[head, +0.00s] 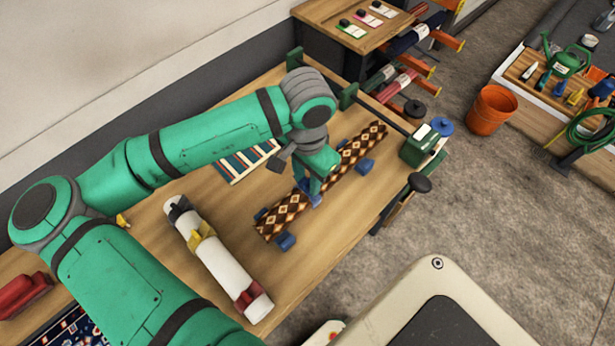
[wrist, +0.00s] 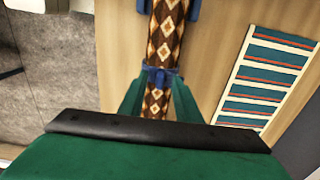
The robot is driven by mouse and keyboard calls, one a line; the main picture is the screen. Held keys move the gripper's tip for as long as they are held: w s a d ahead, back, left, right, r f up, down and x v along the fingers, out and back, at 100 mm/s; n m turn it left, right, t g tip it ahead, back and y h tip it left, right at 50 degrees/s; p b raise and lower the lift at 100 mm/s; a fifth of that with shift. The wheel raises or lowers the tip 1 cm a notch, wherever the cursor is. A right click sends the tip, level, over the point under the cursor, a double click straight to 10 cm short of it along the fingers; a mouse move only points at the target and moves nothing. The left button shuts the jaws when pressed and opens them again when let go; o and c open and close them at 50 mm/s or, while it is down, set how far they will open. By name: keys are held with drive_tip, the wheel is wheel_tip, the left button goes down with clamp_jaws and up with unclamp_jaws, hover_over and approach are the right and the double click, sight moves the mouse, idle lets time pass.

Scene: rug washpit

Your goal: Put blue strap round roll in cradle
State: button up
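The brown, cream and dark diamond-patterned roll (head: 345,165) lies in the blue cradle (head: 285,240) on the wooden table. The roll also runs up the middle of the wrist view (wrist: 165,35). My gripper (head: 311,196) points down over the roll, between the cradle supports. In the wrist view its fingers are on either side of the blue strap (wrist: 161,72) and appear closed on its sides. The strap lies across the roll between the fingertips. Its underside is hidden, so I cannot tell how far round the roll it reaches.
A white roll (head: 213,252) with a yellow strap (head: 203,233), a red strap (head: 248,297) and a dark band lies at the left. A striped piece (head: 247,160) lies behind my gripper. A green box (head: 422,147) stands at the table's right end.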

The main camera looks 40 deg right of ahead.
wheel_tip(320, 180, up, 11)
drive_tip(key=shift+f, duration=0.15)
idle(0.4)
